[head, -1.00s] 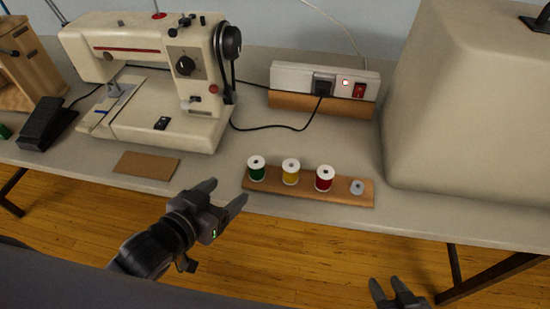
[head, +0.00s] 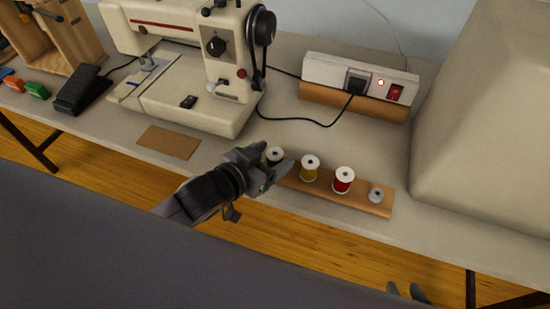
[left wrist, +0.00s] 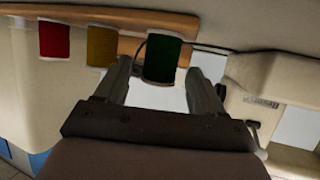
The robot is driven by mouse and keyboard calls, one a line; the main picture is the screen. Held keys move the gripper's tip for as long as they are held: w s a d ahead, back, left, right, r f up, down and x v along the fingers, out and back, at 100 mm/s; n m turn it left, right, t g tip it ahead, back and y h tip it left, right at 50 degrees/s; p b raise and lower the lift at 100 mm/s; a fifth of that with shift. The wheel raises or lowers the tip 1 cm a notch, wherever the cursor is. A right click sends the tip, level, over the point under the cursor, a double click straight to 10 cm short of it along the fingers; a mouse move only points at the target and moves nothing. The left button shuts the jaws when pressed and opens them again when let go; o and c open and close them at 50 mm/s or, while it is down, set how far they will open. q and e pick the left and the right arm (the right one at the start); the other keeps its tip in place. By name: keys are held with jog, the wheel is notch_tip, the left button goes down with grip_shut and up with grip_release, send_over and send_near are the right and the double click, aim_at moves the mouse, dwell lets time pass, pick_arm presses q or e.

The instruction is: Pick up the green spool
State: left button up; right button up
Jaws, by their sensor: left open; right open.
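The green spool stands at the left end of a wooden spool board (head: 378,208). In the head view only its white top (head: 275,153) shows clearly, as my left gripper (head: 275,163) hides the rest. In the left wrist view the green spool (left wrist: 168,60) appears between the two open fingers, near their tips and closer to one finger. I cannot tell whether a finger touches it. My right gripper (head: 408,290) is open and empty at the bottom edge of the head view, away from the board.
A yellow spool (head: 309,169), a red spool (head: 343,181) and a small grey bobbin (head: 376,195) share the board. A sewing machine (head: 180,100) stands behind left, a power strip (head: 330,72) behind, and a large beige cover (head: 490,130) at right. A brown card (head: 168,142) lies left.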

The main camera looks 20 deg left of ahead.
pick_arm(q)
jog(key=shift+x, duration=0.75)
jog(key=c, duration=1)
jog(key=shift+r, duration=0.1)
jog(key=shift+c, duration=0.2)
